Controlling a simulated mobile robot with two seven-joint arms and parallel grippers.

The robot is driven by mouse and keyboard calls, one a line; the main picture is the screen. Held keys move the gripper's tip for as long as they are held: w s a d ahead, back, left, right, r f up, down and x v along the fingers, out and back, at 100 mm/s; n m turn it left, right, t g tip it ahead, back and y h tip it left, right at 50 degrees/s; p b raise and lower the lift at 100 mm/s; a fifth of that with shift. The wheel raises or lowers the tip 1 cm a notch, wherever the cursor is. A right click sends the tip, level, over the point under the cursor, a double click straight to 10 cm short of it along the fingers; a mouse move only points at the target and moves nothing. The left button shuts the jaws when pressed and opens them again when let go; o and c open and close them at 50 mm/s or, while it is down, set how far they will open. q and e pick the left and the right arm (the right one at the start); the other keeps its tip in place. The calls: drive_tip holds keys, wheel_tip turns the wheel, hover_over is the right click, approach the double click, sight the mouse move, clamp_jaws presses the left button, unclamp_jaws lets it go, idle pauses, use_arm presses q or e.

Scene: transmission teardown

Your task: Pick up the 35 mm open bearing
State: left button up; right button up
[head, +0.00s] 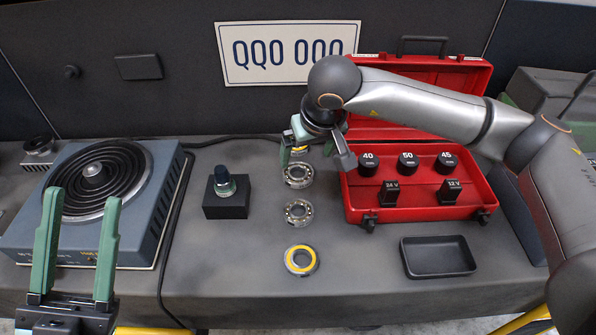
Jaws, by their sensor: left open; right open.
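Bearings lie in a column on the bench. The near one (301,260) has a yellow seal ring. The middle one (299,212) and the far one (298,176) are open, with their balls showing. No size marks are readable on them, so I cannot tell which is 35 mm. My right gripper (315,160) is open, at the far end of the column, just beyond or above the far bearing. Something yellow shows partly hidden behind its fingers. My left gripper (82,197) is open and empty at the lower left, in front of the hot plate.
The hot plate (165,200) with a black coil stands left. A small bottle (222,182) sits on a black block (226,206). An open red case (353,213) holds pieces marked 40, 50, 45, 24 V and 12 V. An empty black tray (438,273) lies front right.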

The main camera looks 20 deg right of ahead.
sight(297, 175)
drive_tip(key=x, duration=0.4)
drive_tip(key=shift+f+b, duration=0.15)
drive_tip(key=shift+b, duration=0.2)
drive_tip(key=x, duration=0.2)
drive_tip(key=b+x, duration=0.1)
drive_tip(key=x, duration=0.2)
drive_tip(key=shift+w+a+b, duration=0.15)
drive_tip(key=shift+w+b, duration=0.15)
drive_tip(key=shift+c, duration=0.2)
drive_tip(key=shift+r, duration=0.2)
drive_tip(key=c, duration=1.4)
